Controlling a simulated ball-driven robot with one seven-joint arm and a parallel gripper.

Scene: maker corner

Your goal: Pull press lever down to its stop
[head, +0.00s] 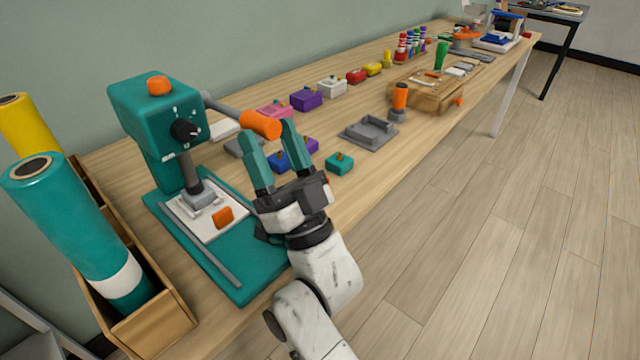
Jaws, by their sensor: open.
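A teal press (158,112) stands on the workbench at the left, with a black dial on its front and an orange button on top. Its lever (228,108) is a grey rod reaching out to the right, ending in an orange handle (261,124). The lever looks raised, near the height of the press head. My gripper (272,148) has teal fingers pointing up, apart, just below and in front of the orange handle. The handle end shows near the fingertips; I cannot tell whether they touch it. Nothing is seen held. The press's grey ram rests over a white plate on the teal base (250,282).
A wooden box (150,330) with teal and yellow rolls stands at the left. Behind and right of my gripper are small coloured blocks, a grey tray (369,133) and an orange-topped tool (399,98). The floor at the right is clear.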

